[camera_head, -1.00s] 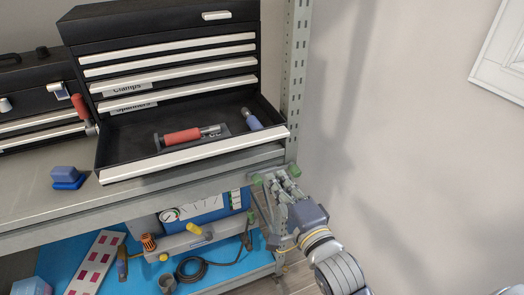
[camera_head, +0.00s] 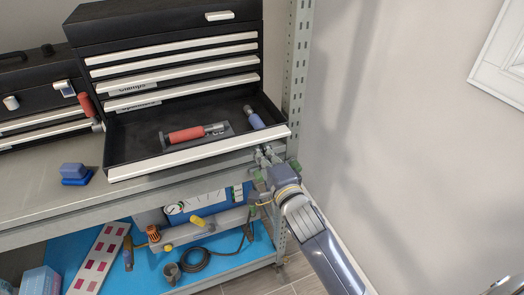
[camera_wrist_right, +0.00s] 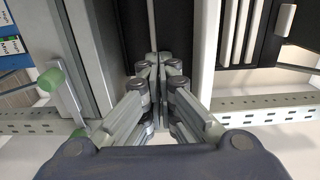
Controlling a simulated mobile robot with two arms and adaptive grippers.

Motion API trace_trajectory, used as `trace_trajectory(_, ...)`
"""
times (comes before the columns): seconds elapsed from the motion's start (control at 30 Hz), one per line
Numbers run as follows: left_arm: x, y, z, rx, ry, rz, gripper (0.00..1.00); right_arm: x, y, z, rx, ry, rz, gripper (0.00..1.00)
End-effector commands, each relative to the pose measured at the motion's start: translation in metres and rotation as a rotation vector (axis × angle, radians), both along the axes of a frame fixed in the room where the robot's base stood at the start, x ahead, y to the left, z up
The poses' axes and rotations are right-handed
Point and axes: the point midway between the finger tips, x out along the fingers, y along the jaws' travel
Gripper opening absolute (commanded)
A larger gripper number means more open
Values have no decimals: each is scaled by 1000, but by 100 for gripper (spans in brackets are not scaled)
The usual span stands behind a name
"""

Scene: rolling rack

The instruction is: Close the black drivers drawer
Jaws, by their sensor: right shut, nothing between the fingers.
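The black drivers drawer (camera_head: 145,148) is pulled out at the bottom of the black tool chest (camera_head: 160,25). Its pale front bar (camera_head: 200,153) faces me. A red-handled driver (camera_head: 187,134) and a blue-handled tool (camera_head: 254,118) lie inside it. My right gripper (camera_head: 265,152) is shut and empty at the right end of the drawer front, by the shelf edge. In the right wrist view the shut gripper (camera_wrist_right: 158,62) points at a narrow dark gap beside a pale bar. I cannot tell whether it touches the drawer. My left gripper is not in view.
A perforated metal rack post (camera_head: 297,65) stands close right of the drawer. A blue block (camera_head: 74,173) sits on the grey shelf (camera_head: 45,190) to the left. A second black toolbox (camera_head: 35,70) stands far left. A lower blue shelf (camera_head: 225,252) holds several tools.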

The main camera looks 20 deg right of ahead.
Motion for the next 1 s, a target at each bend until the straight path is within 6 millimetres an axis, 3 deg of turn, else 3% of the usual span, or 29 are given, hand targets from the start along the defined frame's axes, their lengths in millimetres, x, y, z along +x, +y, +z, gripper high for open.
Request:
trace_trajectory(0.23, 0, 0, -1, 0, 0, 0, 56, 3, 0, 0, 0, -1, 0, 0)
trace_trajectory(0.37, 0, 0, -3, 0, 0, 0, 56, 14, 0, 0, 1, -2, -1, 0)
trace_trajectory(1.0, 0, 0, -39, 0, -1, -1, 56, 146, 5, -2, 1, -2, 0, 0)
